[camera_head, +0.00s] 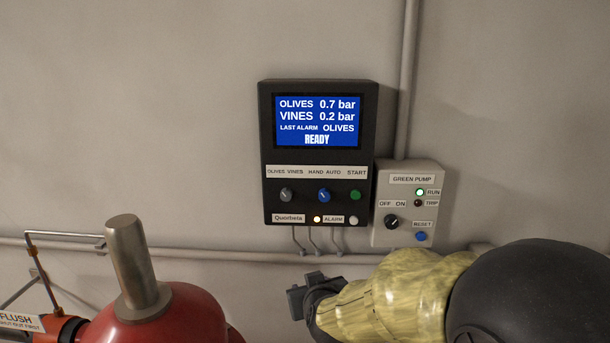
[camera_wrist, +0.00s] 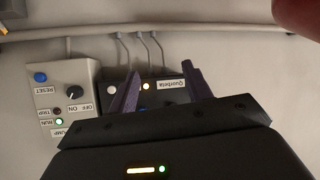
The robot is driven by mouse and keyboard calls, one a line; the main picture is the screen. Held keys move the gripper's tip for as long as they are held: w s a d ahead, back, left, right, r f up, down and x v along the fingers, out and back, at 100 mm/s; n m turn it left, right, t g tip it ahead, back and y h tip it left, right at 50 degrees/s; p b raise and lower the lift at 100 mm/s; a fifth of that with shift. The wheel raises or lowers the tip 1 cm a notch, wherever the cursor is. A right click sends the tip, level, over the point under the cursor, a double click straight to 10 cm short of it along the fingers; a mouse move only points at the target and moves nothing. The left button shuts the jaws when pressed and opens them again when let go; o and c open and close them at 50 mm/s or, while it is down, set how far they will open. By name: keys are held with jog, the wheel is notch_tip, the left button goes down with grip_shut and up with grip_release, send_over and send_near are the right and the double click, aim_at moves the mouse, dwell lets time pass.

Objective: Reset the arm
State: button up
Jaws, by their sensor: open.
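My gripper (camera_wrist: 161,78) shows in the wrist view with two purple fingers spread apart and nothing between them. Behind the fingers is the lower edge of the black control box (camera_wrist: 150,76), seen upside down. In the head view my arm comes in from the lower right, with its dark end (camera_head: 305,296) below the boxes; the fingers cannot be made out there. The black control box (camera_head: 267,150) on the wall has a blue screen (camera_head: 317,121) reading OLIVES 0.7 bar, VINES 0.2 bar, LAST ALARM OLIVES, READY.
The GREEN PUMP box (camera_head: 385,180) has a lit green RUN lamp (camera_head: 420,192), a dark TRIP lamp (camera_head: 418,203) and a blue RESET button (camera_head: 421,237). A red vessel (camera_head: 185,315) with a metal cylinder stands lower left. Pipes run along the wall.

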jog(key=s+d+f+m+g+h, duration=0.1)
jog(key=s+d+f+g, duration=0.3)
jog(key=s, duration=0.5)
jog(key=s+d+f+m+g+h, duration=0.1)
jog(key=s+d+f+g, duration=0.4)
jog(key=d, duration=0.5)
jog(key=s+f+m, duration=0.1)
jog(key=s+f, duration=0.1)
jog(key=s, duration=0.1)
jog(key=shift+s+f+m+g, duration=0.3)
jog(key=shift+s+f, duration=0.1)
